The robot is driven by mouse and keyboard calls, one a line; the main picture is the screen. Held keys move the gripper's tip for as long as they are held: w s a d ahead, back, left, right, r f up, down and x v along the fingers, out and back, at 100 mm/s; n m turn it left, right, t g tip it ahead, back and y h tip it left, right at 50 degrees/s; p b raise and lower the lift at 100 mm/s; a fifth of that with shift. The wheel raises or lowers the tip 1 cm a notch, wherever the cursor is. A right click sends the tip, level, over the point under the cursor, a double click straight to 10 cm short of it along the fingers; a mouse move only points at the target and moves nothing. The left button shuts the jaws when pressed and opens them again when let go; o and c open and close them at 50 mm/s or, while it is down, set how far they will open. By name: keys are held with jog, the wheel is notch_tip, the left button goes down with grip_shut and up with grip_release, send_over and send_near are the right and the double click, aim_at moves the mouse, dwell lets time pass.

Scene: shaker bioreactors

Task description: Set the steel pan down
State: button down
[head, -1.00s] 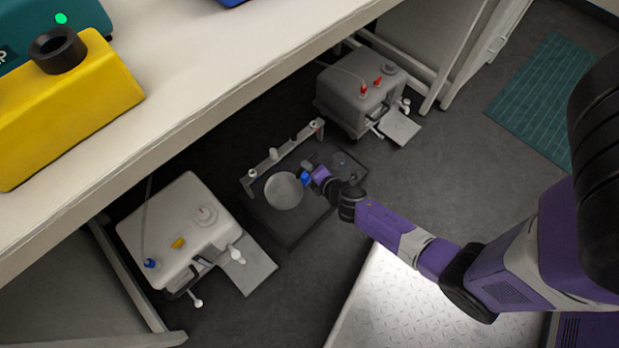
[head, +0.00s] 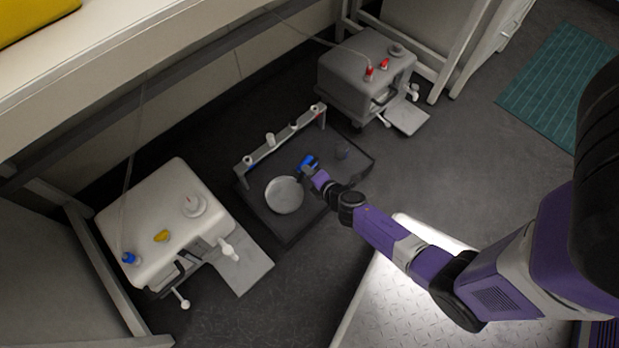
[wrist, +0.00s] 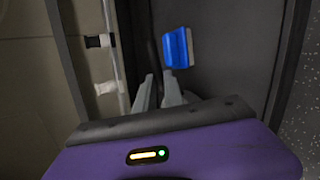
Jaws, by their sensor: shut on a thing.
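The steel pan (head: 284,196), a round pale grey dish, is at the left part of the dark low tray (head: 287,239) in the head view. My gripper (head: 307,174) is at the pan's upper right edge and is shut on it. I cannot tell whether the pan's underside touches the tray. In the wrist view my gripper's fingers (wrist: 158,92) point up the picture, close together; the pan is not visible there. A blue block (head: 309,161) is just past the fingertips; it also shows in the wrist view (wrist: 176,48).
A rail with several knobs (head: 271,140) runs along the tray's back edge. A white machine (head: 165,220) stands left and a grey machine (head: 362,78) upper right. A bench (head: 150,45) overhangs behind.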

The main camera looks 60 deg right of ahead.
notch_tip(320, 180, down, 3)
jog(key=shift+r+b, duration=0.2)
jog(key=shift+b, duration=0.55)
jog(key=shift+r, duration=0.1)
jog(key=c, duration=1.4)
grip_release()
jog(key=shift+c, duration=0.2)
jog(key=shift+r, duration=0.1)
jog(key=s+a+r+m+t+y+p, duration=0.15)
jog(key=s+a+r+m, duration=0.25)
jog(key=s+a+r, duration=0.55)
jog(key=s+a+r+m+t+y+p, duration=0.1)
jog(key=s+a+r+m+y, duration=0.15)
jog(key=s+a+r, duration=0.7)
jog(key=a+r+m+t, duration=0.1)
jog(key=r+m, duration=0.3)
jog(key=r, duration=0.6)
jog(key=s+a+r+m+t+y, duration=0.1)
jog(key=a+r+m, duration=0.2)
jog(key=r, duration=0.8)
jog(key=shift+s+m, duration=0.25)
jog(key=shift+m, duration=0.7)
